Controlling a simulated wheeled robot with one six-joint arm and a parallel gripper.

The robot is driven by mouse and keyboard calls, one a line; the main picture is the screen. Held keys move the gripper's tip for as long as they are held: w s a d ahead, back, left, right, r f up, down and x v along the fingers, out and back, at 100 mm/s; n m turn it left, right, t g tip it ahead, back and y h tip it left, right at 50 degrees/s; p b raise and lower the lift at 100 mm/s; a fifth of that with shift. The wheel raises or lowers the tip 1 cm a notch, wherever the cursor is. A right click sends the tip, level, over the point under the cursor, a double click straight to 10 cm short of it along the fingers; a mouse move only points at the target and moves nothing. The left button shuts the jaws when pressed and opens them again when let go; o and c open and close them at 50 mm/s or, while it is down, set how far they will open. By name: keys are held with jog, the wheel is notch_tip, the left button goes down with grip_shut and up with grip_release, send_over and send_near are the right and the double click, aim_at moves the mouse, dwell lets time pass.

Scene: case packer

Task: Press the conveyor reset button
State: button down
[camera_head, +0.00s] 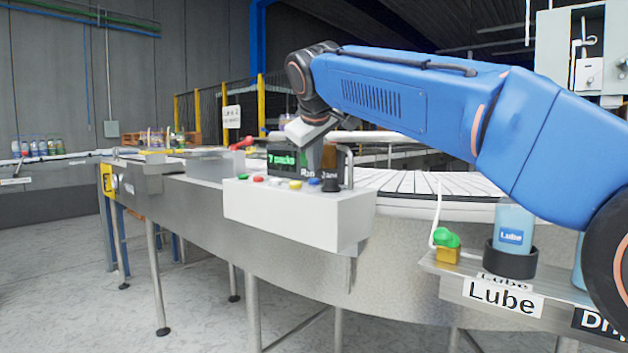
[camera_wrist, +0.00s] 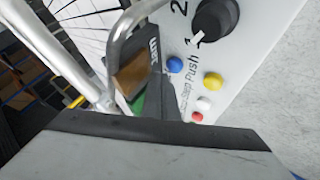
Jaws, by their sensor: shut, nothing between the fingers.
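The white control box (camera_head: 290,215) stands at the conveyor's front edge. Its top carries green (camera_head: 243,176), red (camera_head: 258,179), white (camera_head: 274,181), yellow (camera_head: 295,184) and blue (camera_head: 314,182) buttons and a black knob (camera_head: 331,185). I cannot read which button is the conveyor reset. My gripper (camera_head: 315,165) is shut and empty, pointing down over the rear of the box near the blue button. In the wrist view the blue (camera_wrist: 175,64), yellow (camera_wrist: 212,81), white (camera_wrist: 204,103) and red (camera_wrist: 197,117) buttons show right of my gripper (camera_wrist: 153,72). Contact cannot be told.
A display reading "7 packs" (camera_head: 283,160) stands behind the buttons. A bent metal bar (camera_head: 349,165) rises beside the knob and passes close to my gripper in the wrist view (camera_wrist: 118,45). A Lube bottle (camera_head: 513,238) stands on a shelf at right. Floor at left is clear.

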aim_at(315, 181)
jog(key=shift+f, duration=0.15)
jog(key=shift+f, duration=0.3)
jog(key=shift+f, duration=0.5)
dwell(1.1)
dwell(0.4)
jog(key=shift+r, duration=0.95)
jog(key=shift+r, duration=2.5)
